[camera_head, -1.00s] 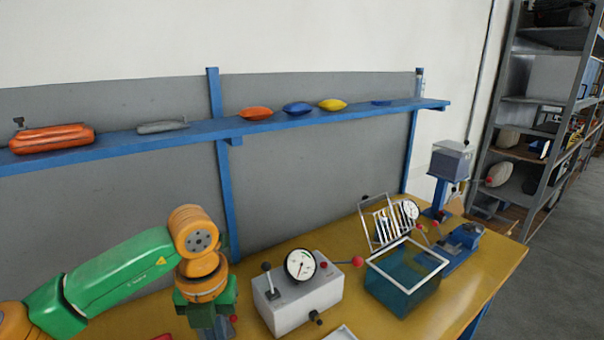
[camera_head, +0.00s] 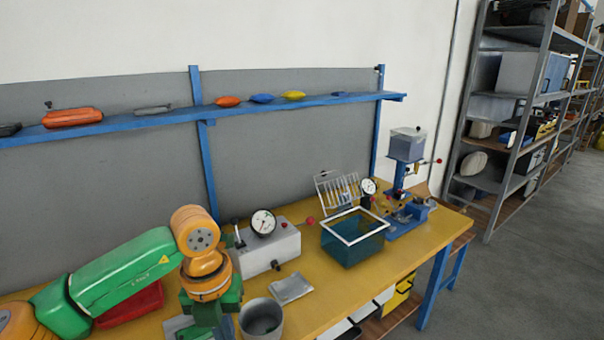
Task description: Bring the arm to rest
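My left arm, green and orange, comes in from the left over the yellow workbench (camera_head: 400,262). Its wrist bends down at the left-centre, and the green gripper body (camera_head: 208,312) points down towards the bench. The fingertips are hidden or cut off at the bottom edge, so I cannot see whether they are open or hold anything. My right arm and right gripper are not in view.
Close right of my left gripper are a grey cup (camera_head: 262,318), a white gauge box (camera_head: 268,248) and a silver packet (camera_head: 291,288). A red tray (camera_head: 130,306) lies behind the arm. A teal bin (camera_head: 354,243) and blue press (camera_head: 404,190) stand farther right. A blue shelf (camera_head: 170,119) runs behind.

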